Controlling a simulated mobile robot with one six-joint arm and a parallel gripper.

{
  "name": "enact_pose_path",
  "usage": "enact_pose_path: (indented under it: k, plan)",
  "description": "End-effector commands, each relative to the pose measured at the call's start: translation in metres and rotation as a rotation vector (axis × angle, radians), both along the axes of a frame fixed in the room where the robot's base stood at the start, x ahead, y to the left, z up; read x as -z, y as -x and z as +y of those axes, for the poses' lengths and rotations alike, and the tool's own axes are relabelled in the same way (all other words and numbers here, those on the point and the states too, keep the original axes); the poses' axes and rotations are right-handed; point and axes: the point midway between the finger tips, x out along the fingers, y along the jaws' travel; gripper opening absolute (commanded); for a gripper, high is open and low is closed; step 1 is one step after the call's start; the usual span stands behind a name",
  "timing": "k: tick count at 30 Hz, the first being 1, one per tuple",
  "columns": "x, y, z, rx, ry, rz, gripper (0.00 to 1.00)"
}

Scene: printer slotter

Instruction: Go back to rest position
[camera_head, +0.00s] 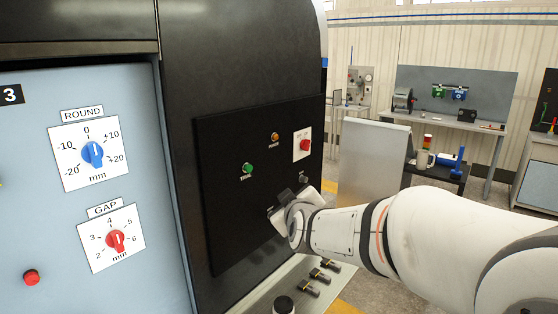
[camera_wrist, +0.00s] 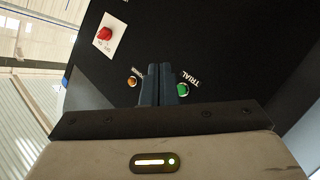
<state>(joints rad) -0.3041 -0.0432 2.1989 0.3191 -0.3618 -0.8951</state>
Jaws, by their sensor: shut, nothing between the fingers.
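My gripper (camera_head: 286,196) is in front of the lower part of the black control panel (camera_head: 225,190), at the end of my white arm. In the wrist view the two dark fingers of my gripper (camera_wrist: 161,70) are together, with nothing between them. They point toward the panel, between the green TRIAL button (camera_wrist: 183,89) and the orange button (camera_wrist: 132,81). Whether the fingertips touch the panel cannot be told. In the head view the green button (camera_head: 247,168) and orange button (camera_head: 275,136) are clear of my gripper. Part of the panel's lower right is hidden behind my gripper.
A red switch on a white plate (camera_head: 305,144) and a dark knob (camera_head: 303,179) are on the panel. At left, a blue panel carries the ROUND dial (camera_head: 93,153) and GAP dial (camera_head: 115,240). A ledge with black levers (camera_head: 308,288) lies below. Workbenches (camera_head: 455,118) stand farther back.

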Motion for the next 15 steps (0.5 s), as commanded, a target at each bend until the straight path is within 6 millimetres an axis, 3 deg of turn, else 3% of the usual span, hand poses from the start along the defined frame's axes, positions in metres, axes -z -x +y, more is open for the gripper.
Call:
enact_pose_path:
  k: [7,15]
  plan:
    - [0.051,0.103,-0.064,0.117,-0.190,0.467,0.00]
    - [0.101,0.235,-0.123,0.437,-0.332,0.899,0.00]
